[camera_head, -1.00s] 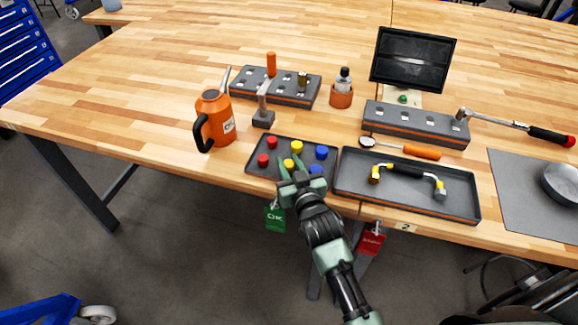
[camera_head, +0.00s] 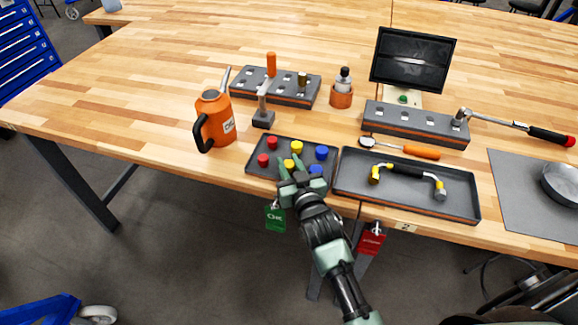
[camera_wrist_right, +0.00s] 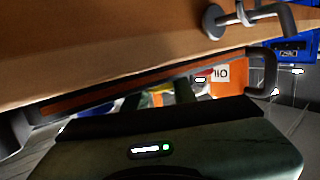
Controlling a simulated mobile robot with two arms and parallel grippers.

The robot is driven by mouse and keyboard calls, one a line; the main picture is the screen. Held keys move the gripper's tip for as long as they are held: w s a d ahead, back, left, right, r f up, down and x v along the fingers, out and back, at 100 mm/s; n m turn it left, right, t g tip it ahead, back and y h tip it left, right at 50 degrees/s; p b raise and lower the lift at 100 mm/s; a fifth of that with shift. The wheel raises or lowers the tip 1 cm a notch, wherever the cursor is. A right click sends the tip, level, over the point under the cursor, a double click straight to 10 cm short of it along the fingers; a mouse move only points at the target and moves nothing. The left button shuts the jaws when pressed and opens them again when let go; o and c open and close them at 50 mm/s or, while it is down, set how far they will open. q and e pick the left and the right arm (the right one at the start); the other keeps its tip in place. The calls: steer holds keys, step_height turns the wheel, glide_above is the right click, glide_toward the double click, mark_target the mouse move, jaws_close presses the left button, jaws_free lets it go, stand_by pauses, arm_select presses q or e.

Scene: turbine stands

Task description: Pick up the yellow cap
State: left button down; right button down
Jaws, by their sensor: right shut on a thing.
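The small tray (camera_head: 262,175) holds several red, yellow and blue caps. One yellow cap (camera_head: 289,163) is at the fingertips of my right gripper (camera_head: 289,162), near the tray's front. The gripper is shut on this cap, which is partly hidden by the fingers and looks still at tray level. A second yellow cap (camera_head: 297,146) stands farther back in the tray. In the right wrist view, a patch of yellow (camera_wrist_right: 157,99) shows between the two dark fingers, dim and small. My left gripper is not in view.
Red caps (camera_head: 263,160) lie left of the fingers and blue caps (camera_head: 317,169) right of them. A larger tray (camera_head: 410,204) with a black-and-yellow tool adjoins on the right. An orange jug (camera_head: 212,115) stands at left. The table's front edge passes under my arm.

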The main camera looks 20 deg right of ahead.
mark_target(289, 164)
step_height(289, 164, up, 20)
stand_by(0.6)
steer(key=c, duration=1.7)
jaws_free()
jaws_close()
steer(key=shift+f, duration=0.1)
